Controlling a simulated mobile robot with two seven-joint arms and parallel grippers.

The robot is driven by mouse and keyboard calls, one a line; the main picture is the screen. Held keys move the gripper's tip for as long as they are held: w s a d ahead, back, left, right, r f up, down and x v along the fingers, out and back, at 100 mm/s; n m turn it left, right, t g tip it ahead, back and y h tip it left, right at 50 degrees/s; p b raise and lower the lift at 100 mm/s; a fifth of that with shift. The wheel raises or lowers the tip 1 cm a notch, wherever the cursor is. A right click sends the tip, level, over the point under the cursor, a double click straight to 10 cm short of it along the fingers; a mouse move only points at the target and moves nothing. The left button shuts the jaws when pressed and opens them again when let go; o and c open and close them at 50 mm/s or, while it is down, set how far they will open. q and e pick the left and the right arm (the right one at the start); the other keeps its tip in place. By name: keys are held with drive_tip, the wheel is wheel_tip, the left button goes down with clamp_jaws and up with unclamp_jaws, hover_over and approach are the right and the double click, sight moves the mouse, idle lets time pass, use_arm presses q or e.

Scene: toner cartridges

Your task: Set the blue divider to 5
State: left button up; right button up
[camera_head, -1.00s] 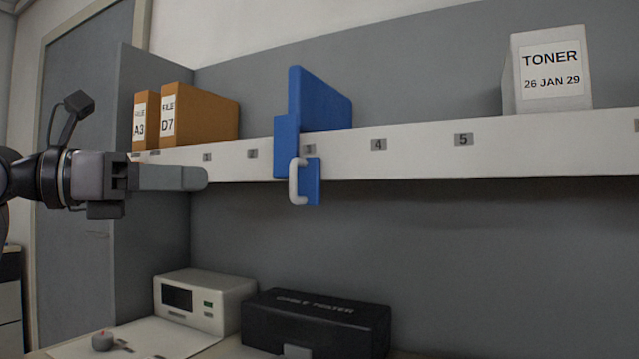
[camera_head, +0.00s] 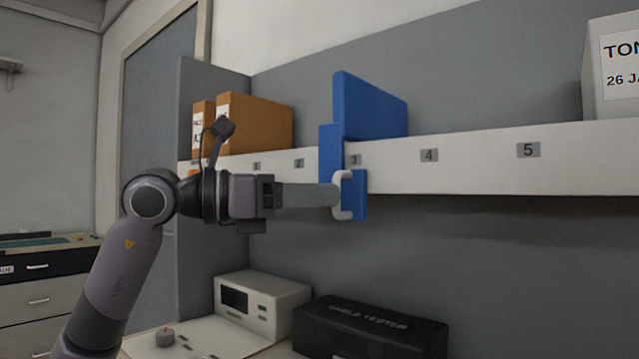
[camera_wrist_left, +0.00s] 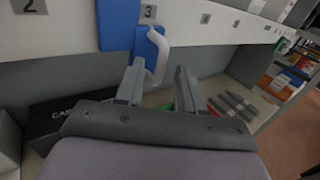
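The blue divider (camera_head: 367,108) stands upright on the white shelf, its front plate hanging over the shelf edge between the 2 label (camera_head: 299,163) and the 3 label (camera_head: 354,160). Its white handle (camera_head: 343,195) faces me. The 5 label (camera_head: 528,150) is farther right along the edge. My left gripper (camera_head: 328,197) is at the handle. In the left wrist view its two fingers (camera_wrist_left: 160,78) are apart, with the handle (camera_wrist_left: 158,52) at the gap between their tips, nearer the left finger. I cannot tell whether they touch. My right gripper is in neither view.
Orange files (camera_head: 255,124) stand left on the shelf. A white toner box (camera_head: 612,75) stands right, past the 5 label. The shelf between divider and toner box looks clear. A grey device (camera_head: 262,303) and a black case (camera_head: 370,330) sit below.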

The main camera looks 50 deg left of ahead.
use_arm(q)
drive_tip(key=shift+w+d, duration=0.25)
drive_tip(key=shift+w, duration=0.15)
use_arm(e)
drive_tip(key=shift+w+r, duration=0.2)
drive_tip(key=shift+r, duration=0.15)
use_arm(q)
clamp_jaws()
drive_tip(key=shift+d, duration=0.1)
